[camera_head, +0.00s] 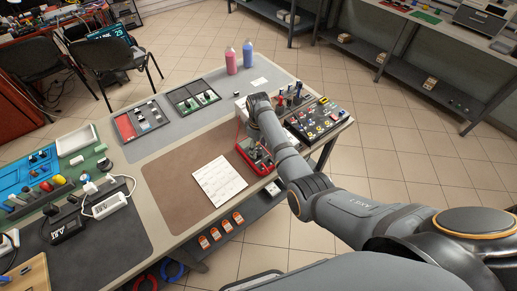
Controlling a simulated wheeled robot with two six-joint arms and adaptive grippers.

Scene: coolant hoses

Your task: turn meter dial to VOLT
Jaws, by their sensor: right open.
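My right arm reaches in from the right across the table. Its wrist bends down near the table's right part, and my right gripper (253,139) hangs over a red box-like device (246,153) with small fittings on top. The gripper is open and looks empty. The arm covers much of the red device's right side. I cannot tell from this view which part is the meter dial or whether a finger touches it. No VOLT marking is readable. My left gripper is not in view.
A black control panel (319,122) with coloured knobs stands right of my arm. A white printed sheet (219,181) lies on the brown mat (178,171). Pink (231,61) and blue (248,54) bottles stand at the back. Power strips and coloured parts crowd the left.

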